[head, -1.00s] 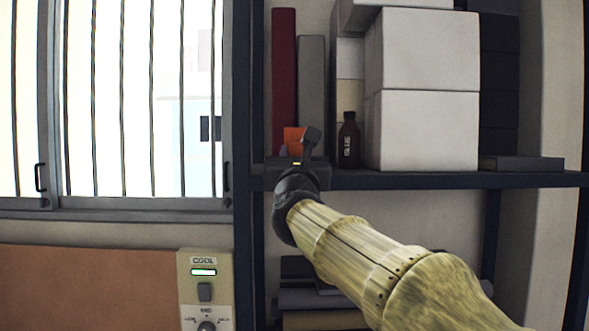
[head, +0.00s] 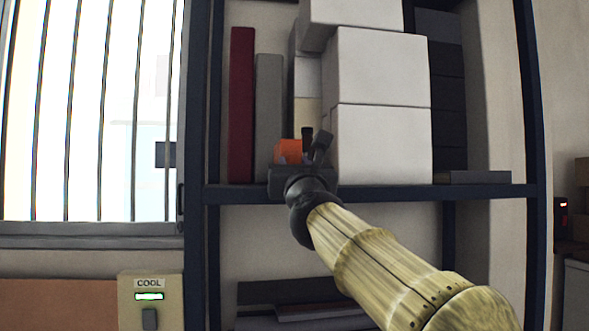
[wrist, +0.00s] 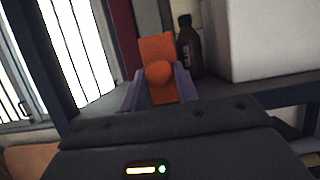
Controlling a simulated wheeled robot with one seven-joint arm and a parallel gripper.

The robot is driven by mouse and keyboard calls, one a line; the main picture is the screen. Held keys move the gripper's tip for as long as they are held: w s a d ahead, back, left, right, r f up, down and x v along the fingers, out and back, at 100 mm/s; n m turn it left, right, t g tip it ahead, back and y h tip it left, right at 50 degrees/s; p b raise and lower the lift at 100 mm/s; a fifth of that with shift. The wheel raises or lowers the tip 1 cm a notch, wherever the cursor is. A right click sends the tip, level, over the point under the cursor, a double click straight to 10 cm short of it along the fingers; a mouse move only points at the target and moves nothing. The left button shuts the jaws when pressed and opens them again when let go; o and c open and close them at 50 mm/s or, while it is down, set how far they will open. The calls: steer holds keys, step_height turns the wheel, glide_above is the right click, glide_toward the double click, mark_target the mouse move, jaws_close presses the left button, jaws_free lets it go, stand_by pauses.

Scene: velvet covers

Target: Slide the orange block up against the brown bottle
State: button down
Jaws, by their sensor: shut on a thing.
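The orange block (head: 288,151) stands on the shelf, with a round orange knob on its near face in the wrist view (wrist: 157,48). My gripper (head: 305,165) is shut on that knob, with a purple finger on either side of it in the wrist view (wrist: 160,80). The brown bottle (wrist: 189,50), with a white label, stands upright just right of the block. In the head view only its dark top (head: 307,132) shows; my gripper hides the rest. Block and bottle look very close; I cannot tell whether they touch.
Stacked white boxes (head: 380,100) stand right of the bottle. A red binder (head: 241,105) and a grey binder (head: 268,115) stand to the left, further back. The dark shelf edge (head: 400,193) runs beneath my gripper. A flat dark box (head: 487,177) lies at the right.

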steer(key=c, duration=1.1)
jaws_free()
steer(key=shift+s, duration=0.1)
steer(key=b+v, duration=0.7)
steer(key=v, duration=1)
steer(key=shift+f, duration=0.1)
